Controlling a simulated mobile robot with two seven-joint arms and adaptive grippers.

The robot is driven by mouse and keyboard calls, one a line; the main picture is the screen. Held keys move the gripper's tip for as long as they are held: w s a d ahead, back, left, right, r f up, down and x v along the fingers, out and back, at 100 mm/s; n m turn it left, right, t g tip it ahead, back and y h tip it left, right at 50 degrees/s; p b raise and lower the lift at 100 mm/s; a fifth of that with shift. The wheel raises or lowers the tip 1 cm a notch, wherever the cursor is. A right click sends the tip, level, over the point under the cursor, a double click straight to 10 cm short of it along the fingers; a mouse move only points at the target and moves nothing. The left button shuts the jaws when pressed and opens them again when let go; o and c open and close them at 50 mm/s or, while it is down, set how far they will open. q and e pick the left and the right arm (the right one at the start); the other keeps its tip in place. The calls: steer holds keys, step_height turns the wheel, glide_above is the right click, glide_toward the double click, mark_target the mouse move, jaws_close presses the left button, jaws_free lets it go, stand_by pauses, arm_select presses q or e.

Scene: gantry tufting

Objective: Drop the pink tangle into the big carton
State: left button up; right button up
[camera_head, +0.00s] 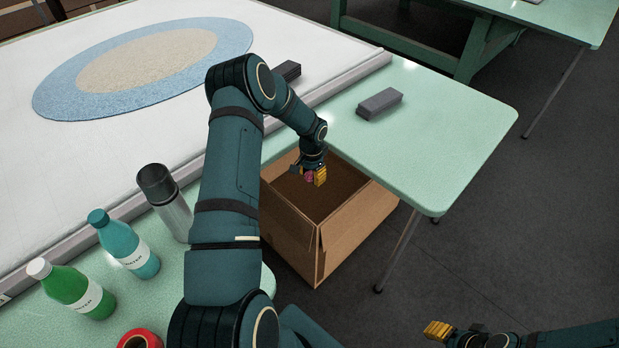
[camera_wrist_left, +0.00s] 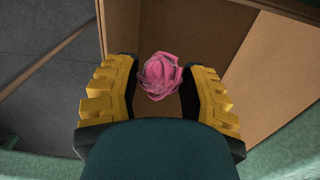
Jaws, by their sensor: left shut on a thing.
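The pink tangle (camera_wrist_left: 160,76) is a small crumpled ball between the yellow fingers of my left gripper (camera_wrist_left: 160,88) in the left wrist view. In the head view the tangle (camera_head: 309,177) shows as a small pink patch at my left gripper (camera_head: 313,175). That gripper is shut on it, over the opening of the big carton (camera_head: 340,238). The carton is brown, open at the top, and stands on the floor beside the green table. Its walls also show in the left wrist view (camera_wrist_left: 270,75). My right gripper (camera_head: 438,331) is at the lower right, clear of everything; its finger gap cannot be made out.
A green table (camera_head: 450,125) with a grey block (camera_head: 380,104) is beside the carton. A steel flask (camera_head: 168,205), a teal bottle (camera_head: 125,245), a green bottle (camera_head: 72,288) and a red roll (camera_head: 140,339) stand at the left. A round blue rug (camera_head: 75,92) lies behind. Floor at the right is free.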

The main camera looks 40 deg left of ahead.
arm_select(q)
steer(key=shift+a+f, duration=0.4)
steer(key=shift+a, duration=0.05)
steer(key=shift+f+b, duration=1.7)
steer(key=shift+f, duration=1.15)
steer(key=o, duration=0.8)
steer(key=shift+r, duration=0.1)
step_height(320, 180, up, 12)
steer(key=shift+f, duration=0.1)
